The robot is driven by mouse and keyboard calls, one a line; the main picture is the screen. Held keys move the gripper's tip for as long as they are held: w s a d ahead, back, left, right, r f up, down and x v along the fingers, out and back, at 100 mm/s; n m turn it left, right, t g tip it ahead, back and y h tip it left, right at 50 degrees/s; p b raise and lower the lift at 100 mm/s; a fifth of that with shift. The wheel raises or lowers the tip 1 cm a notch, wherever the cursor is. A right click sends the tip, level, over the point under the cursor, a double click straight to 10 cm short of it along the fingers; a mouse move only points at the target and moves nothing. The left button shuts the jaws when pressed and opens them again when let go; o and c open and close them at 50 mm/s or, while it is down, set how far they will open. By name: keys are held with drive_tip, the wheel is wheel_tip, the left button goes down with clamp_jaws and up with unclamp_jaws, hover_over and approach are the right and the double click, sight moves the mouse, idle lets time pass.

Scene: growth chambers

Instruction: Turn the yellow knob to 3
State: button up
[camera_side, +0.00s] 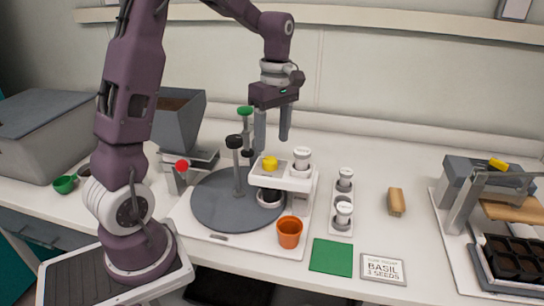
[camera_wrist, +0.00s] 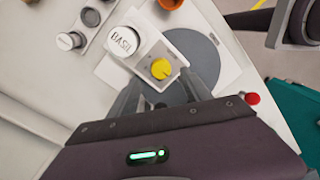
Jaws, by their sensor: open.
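The yellow knob (camera_side: 270,163) sits on top of a white raised block (camera_side: 298,182) beside a white-lidded jar (camera_side: 302,158). In the wrist view the yellow knob (camera_wrist: 160,69) shows from above, on a white plate with small marks around it that are too small to read. The jar there is labelled BASIL (camera_wrist: 122,41). My gripper (camera_side: 272,142) points down just above the knob, with its fingers apart and nothing between them. In the wrist view the open fingers of my gripper (camera_wrist: 168,92) stand near the knob, not touching it as far as I can tell.
A grey round turntable (camera_side: 222,205) with a black-topped post (camera_side: 235,142) stands left of the block. A green-topped post (camera_side: 245,112) stands behind. An orange pot (camera_side: 289,231), a jar rack (camera_side: 341,222), a green mat (camera_side: 331,257) and a basil seeds card (camera_side: 383,269) lie in front and right.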

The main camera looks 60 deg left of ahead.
sight(272, 160)
wheel_tip(272, 160, down, 6)
drive_tip(key=shift+s+r, duration=0.15)
drive_tip(key=shift+d, duration=0.1)
clamp_jaws()
